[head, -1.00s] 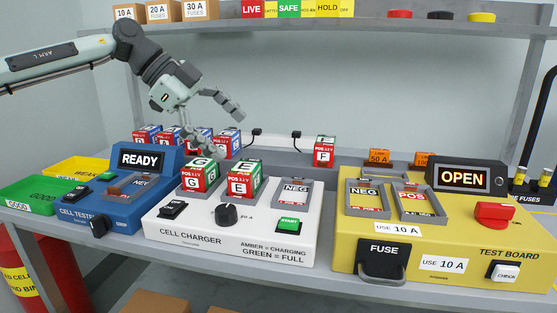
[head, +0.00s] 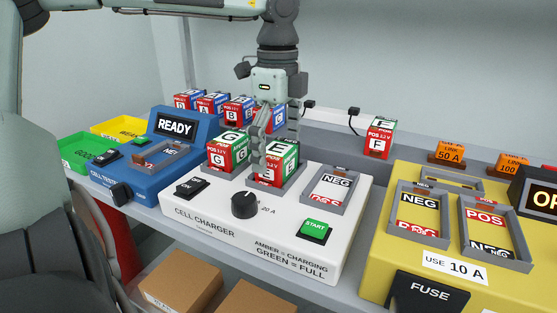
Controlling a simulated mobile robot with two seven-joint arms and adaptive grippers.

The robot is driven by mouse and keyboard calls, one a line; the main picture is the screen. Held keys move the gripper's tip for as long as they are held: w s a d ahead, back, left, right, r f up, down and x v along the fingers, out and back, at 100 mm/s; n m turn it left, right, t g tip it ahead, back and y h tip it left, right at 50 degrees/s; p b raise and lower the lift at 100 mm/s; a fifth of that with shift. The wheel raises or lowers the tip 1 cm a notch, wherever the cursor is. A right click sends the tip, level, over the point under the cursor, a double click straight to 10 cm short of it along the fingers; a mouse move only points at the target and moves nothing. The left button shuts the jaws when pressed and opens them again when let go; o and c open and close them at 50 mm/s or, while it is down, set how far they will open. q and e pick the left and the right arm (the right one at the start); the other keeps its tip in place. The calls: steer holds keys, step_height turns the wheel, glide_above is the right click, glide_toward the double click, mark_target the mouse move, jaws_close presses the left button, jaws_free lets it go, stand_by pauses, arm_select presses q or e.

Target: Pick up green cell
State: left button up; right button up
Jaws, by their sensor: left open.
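Three cells have green on them. Cell E (head: 290,158) and cell G (head: 219,156) stand upright in slots of the white cell charger (head: 190,213). Cell F (head: 379,141) stands on the bench behind, to the right. My left gripper (head: 275,143) points down over cell E, open. One finger crosses the front left of cell E and hides part of its label. The other finger is at its far right side. I cannot tell whether the fingers touch it. My right gripper is not in view.
The charger's third slot (head: 311,194) is empty. The blue cell tester (head: 150,187) reads READY, left. Several blue-topped cells (head: 211,103) stand behind it. The yellow test board (head: 378,262) with two empty slots is at right. Green (head: 72,152) and yellow trays (head: 105,130) lie far left.

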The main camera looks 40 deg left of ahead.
arm_select(q)
steer(key=shift+f, duration=0.45)
steer(key=c, duration=1.7)
steer(key=shift+w, duration=0.1)
steer(key=shift+c, duration=0.3)
steer(key=shift+r, duration=0.2)
